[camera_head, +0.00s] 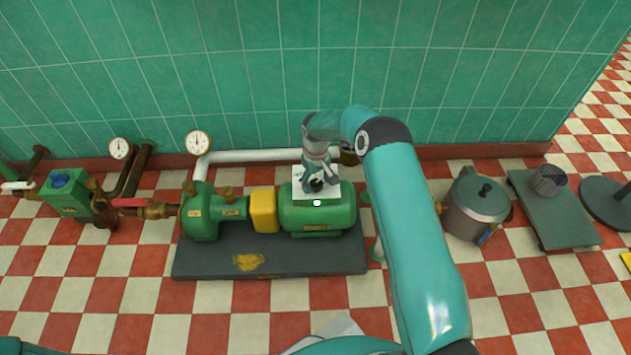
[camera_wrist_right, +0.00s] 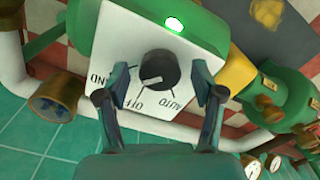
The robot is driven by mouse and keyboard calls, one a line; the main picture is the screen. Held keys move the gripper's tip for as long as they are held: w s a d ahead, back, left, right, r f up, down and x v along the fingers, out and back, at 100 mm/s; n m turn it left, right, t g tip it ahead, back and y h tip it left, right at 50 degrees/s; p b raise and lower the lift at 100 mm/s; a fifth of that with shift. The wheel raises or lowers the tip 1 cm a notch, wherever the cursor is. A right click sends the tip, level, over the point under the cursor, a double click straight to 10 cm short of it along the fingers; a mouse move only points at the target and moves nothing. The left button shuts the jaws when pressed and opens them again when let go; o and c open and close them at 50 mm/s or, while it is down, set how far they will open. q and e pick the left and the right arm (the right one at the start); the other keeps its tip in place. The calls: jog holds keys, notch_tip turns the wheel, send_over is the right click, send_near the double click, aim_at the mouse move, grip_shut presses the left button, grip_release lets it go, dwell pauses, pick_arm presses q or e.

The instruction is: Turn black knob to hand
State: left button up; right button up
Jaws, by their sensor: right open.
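The black knob (camera_wrist_right: 157,70) sits on a white switch plate (camera_wrist_right: 190,45) on top of the green motor (camera_head: 315,212). In the right wrist view the plate's lettering is upside down: HAND at left, partly hidden by a finger, OFF at lower middle, AUTO at right. The knob's pale mark points to the lower left, on the HAND and OFF side; I cannot tell exactly where. My right gripper (camera_wrist_right: 160,95) is open, with one finger on each side of the knob, both apart from it. In the head view the right gripper (camera_head: 318,172) is over the plate. My left gripper is out of view.
The motor and pump stand on a dark base plate (camera_head: 270,262), with a yellow coupling guard (camera_head: 264,211) between. A white pipe (camera_head: 255,156) runs behind, along the tiled wall. A steel pot (camera_head: 476,207) and a scale (camera_head: 555,215) stand at right. The floor in front is mostly clear.

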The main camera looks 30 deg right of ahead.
aim_at(315, 182)
notch_tip(315, 182, up, 12)
dwell(0.6)
jog(key=shift+w+a, duration=0.1)
